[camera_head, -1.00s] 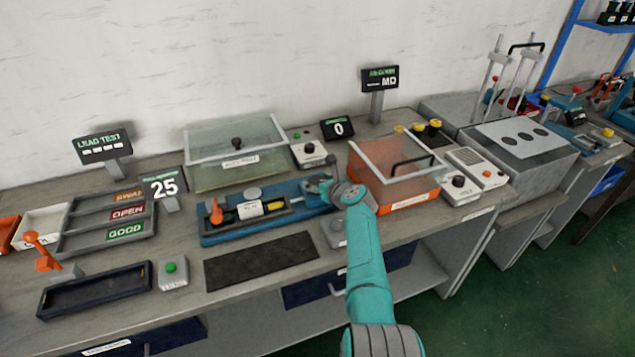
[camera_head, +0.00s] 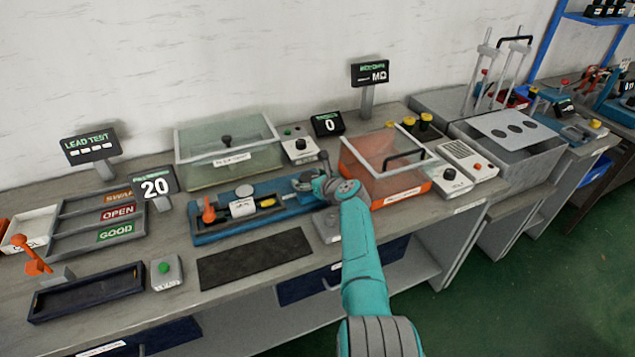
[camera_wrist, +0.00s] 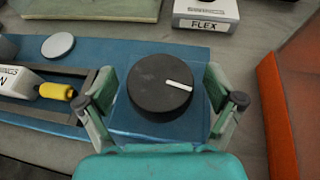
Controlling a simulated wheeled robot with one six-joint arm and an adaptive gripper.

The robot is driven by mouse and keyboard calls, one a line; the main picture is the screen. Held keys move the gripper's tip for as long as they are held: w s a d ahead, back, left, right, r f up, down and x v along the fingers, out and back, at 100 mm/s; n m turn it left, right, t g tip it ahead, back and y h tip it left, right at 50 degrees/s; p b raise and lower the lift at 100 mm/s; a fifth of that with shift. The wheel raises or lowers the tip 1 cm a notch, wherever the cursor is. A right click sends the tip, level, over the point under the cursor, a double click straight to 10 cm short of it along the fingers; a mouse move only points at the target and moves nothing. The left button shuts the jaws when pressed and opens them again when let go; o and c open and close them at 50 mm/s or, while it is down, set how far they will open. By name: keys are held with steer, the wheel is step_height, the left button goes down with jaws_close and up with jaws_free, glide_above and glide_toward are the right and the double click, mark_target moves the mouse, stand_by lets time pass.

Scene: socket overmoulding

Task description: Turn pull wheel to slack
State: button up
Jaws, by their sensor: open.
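The pull wheel (camera_wrist: 150,92) is a round black knob with a white mark, on the right end of the blue pull fixture (camera_wrist: 130,125). Its mark points right and slightly down in the wrist view. My gripper (camera_wrist: 163,100) is open, with one finger on each side of the wheel; I cannot tell whether either touches it. In the head view my gripper (camera_head: 318,185) is over the right end of the fixture and partly hides the wheel. A white connector with a yellow piece (camera_wrist: 57,91) lies in the fixture's channel. A small display (camera_head: 155,184) behind the fixture reads 20.
An orange clear-lidded box (camera_head: 385,170) stands close on the right of my gripper. A glass-lidded box (camera_head: 230,155) and a FLEX control box (camera_wrist: 205,10) stand behind the fixture. A dark mat (camera_head: 255,258) lies in front, with nothing on it.

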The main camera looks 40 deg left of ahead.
steer(key=shift+v, duration=5.95)
steer(key=shift+f, duration=0.1)
steer(key=a+r+m+t+y, duration=0.2)
steer(key=r+m+t, duration=0.1)
steer(key=r+t, duration=0.3)
steer(key=a+r+m+t+y, duration=0.25)
steer(key=r+t, duration=0.25)
steer(key=r, duration=0.4)
steer(key=s+a+f+m+g+h, duration=0.1)
steer(key=s+f+m+h, duration=0.15)
steer(key=f+h, duration=0.4)
steer(key=s+f+m+g+h, duration=0.1)
steer(key=s+f+h, duration=0.25)
steer(key=f, duration=0.55)
steer(key=shift+f+x, duration=0.1)
steer(key=shift+x, duration=2.6)
steer(key=shift+f+x, duration=0.15)
steer(key=shift+x, duration=2.5)
